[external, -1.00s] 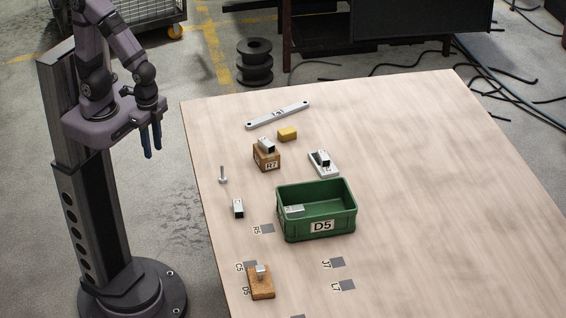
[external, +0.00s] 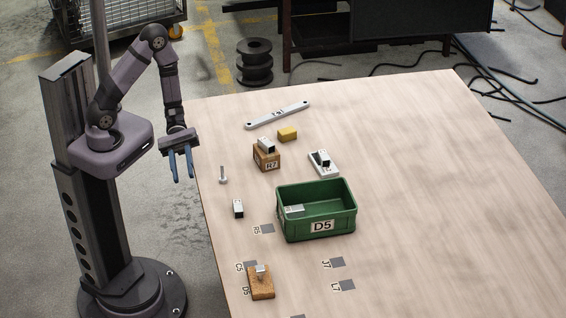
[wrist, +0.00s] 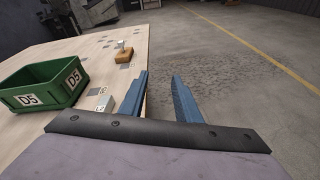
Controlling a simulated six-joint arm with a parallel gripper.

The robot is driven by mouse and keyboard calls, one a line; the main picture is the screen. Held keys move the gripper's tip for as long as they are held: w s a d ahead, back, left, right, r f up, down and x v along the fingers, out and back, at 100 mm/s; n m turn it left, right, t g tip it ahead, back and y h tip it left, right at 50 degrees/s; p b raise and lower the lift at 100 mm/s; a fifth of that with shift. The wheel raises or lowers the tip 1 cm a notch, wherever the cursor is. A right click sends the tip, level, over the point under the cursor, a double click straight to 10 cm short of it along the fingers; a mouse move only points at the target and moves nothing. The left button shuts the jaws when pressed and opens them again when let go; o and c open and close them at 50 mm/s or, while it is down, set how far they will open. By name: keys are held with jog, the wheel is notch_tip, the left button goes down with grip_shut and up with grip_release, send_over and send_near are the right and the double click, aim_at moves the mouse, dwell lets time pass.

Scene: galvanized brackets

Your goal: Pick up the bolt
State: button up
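The bolt (external: 223,175) is a small grey piece with a thin shank and a wider end, on the table near its left edge. It stands apart from the other parts, and I cannot make it out in the wrist view. My gripper (external: 182,180) hangs just off the table's left edge, to the left of the bolt and not touching it. Its two blue fingers point down and are apart with nothing between them. In the wrist view the fingers (wrist: 160,95) also show a clear gap.
A green bin (external: 345,225) marked D5 holds a bracket. Brackets rest on a brown block (external: 267,163), a white plate (external: 330,172) and a cork block (external: 262,288). A loose bracket (external: 238,208) lies below the bolt. A yellow block (external: 287,134) and long bar (external: 278,115) lie farther back.

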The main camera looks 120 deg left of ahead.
aim_at(222, 174)
jog(key=a+f+n+t+y, duration=0.1)
jog(key=a+n, duration=0.1)
jog(key=a, duration=0.1)
jog(key=a+f+n+t+y+b, duration=0.1)
jog(key=a+n+t+y, duration=0.1)
jog(key=a, duration=0.1)
jog(key=w+a+f+n+t+y, duration=0.1)
jog(key=a+t, duration=0.1)
jog(key=a, duration=0.1)
jog(key=shift+a+n, duration=0.1)
jog(key=shift+n, duration=0.3)
jog(key=a+n+y, duration=0.1)
jog(key=a, duration=0.1)
jog(key=s+a+f+n+t+y+b, duration=0.1)
jog(key=a+y, duration=0.1)
jog(key=a+f+n+t+y, duration=0.1)
jog(key=a+n+y, duration=0.1)
jog(key=a, duration=0.1)
jog(key=shift+s+b, duration=0.3)
jog(key=shift+b, duration=0.1)
jog(key=shift+w+d+f+n+b, duration=0.25)
jog(key=shift+f+b, duration=0.1)
jog(key=shift+f, duration=0.1)
jog(key=shift+w+d+f+n+b, duration=0.2)
jog(key=shift+f+b, duration=0.1)
jog(key=shift+f, duration=0.1)
jog(key=shift+w+d+f, duration=0.1)
jog(key=shift+d+f, duration=0.1)
jog(key=shift+w, duration=0.1)
